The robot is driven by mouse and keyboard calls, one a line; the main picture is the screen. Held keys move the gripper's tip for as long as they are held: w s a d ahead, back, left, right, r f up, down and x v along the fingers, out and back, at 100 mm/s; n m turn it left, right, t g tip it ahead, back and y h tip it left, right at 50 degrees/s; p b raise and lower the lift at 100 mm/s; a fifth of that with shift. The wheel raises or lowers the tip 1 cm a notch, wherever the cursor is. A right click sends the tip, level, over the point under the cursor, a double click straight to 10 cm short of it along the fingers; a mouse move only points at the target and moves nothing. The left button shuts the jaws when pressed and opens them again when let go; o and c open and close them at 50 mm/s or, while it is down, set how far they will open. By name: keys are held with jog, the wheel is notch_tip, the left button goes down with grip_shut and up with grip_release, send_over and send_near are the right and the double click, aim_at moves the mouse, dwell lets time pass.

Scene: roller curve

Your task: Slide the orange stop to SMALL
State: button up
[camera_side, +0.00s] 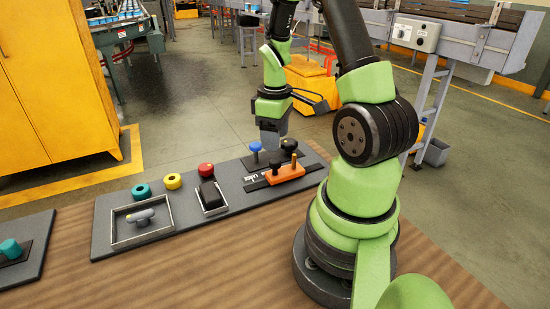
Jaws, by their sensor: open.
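The orange stop (285,174) is a small block with an upright orange pin. It sits on a dark track at the right end of the grey panel (225,212). My gripper (270,139) points down behind the stop, near the blue-knobbed lever (255,147). It is open, apart from the stop, and holds nothing visible. Its fingertips are partly hidden behind the levers.
A black knob (289,145) stands close behind the stop. The wooden table's front is clear.

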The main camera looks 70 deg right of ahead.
aim_at(275, 160)
notch_tip(275, 160, down, 6)
jog(key=shift+f, duration=0.25)
